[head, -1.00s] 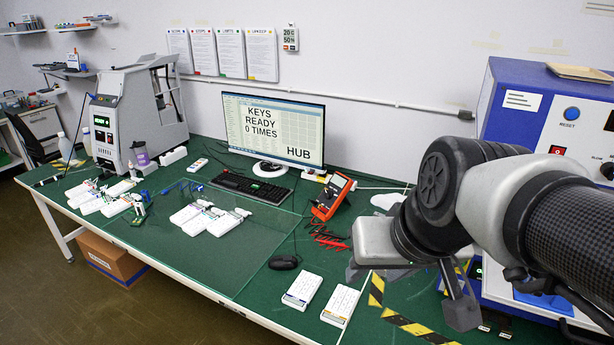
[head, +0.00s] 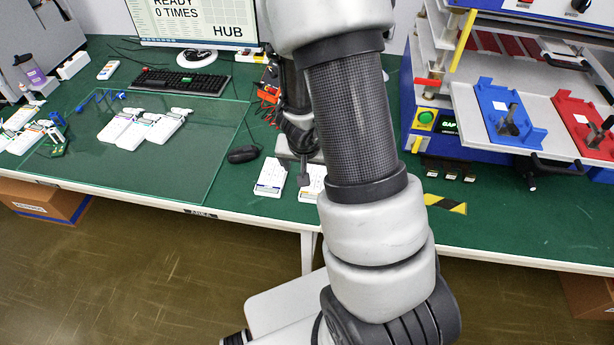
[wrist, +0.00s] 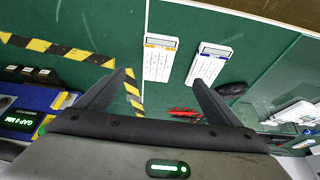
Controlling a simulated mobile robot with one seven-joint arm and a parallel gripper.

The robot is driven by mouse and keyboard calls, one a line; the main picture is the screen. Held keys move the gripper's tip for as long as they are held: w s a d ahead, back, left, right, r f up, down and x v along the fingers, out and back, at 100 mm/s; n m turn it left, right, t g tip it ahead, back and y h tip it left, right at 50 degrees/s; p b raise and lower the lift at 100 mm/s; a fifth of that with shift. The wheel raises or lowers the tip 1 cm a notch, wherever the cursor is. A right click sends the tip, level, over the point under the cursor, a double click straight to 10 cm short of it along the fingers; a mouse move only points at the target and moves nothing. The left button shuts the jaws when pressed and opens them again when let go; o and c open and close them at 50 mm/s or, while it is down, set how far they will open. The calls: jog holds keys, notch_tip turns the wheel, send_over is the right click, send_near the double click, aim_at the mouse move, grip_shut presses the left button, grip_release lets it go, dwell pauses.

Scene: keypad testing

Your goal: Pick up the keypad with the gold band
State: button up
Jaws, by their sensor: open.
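The keypad with the gold band (wrist: 160,57) is white and lies flat on the green table, its band at the top end in the wrist view. In the head view it (head: 313,184) is partly hidden by my arm. A similar keypad with a blue band (wrist: 208,63) lies just right of it in the wrist view, and left of it in the head view (head: 270,178). My gripper (wrist: 160,79) is open and empty above the table. The gold-band keypad shows between and beyond its fingertips, apart from them.
A black mouse (head: 243,154) lies left of the keypads, near a glass sheet (head: 200,165) with white devices on it. Red test leads (wrist: 185,112) lie close by. Yellow-black tape (wrist: 65,50) and a blue press machine (head: 432,120) are to the keypads' other side.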

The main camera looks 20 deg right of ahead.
jog(key=b, duration=0.5)
send_over(312, 193)
jog(key=f, duration=0.9)
jog(key=shift+w+d+f, duration=0.1)
jog(key=shift+w+f, duration=0.1)
jog(key=shift+f, duration=0.05)
jog(key=shift+d+b+x, duration=0.15)
jog(key=shift+b+x, duration=0.6)
jog(key=shift+x, duration=0.65)
jog(key=shift+d+b+x, duration=0.15)
jog(key=shift+b+x, duration=0.6)
jog(key=shift+x, duration=0.65)
jog(key=shift+w+r, duration=0.1)
jog(key=shift+r, duration=0.1)
jog(key=c, duration=1.2)
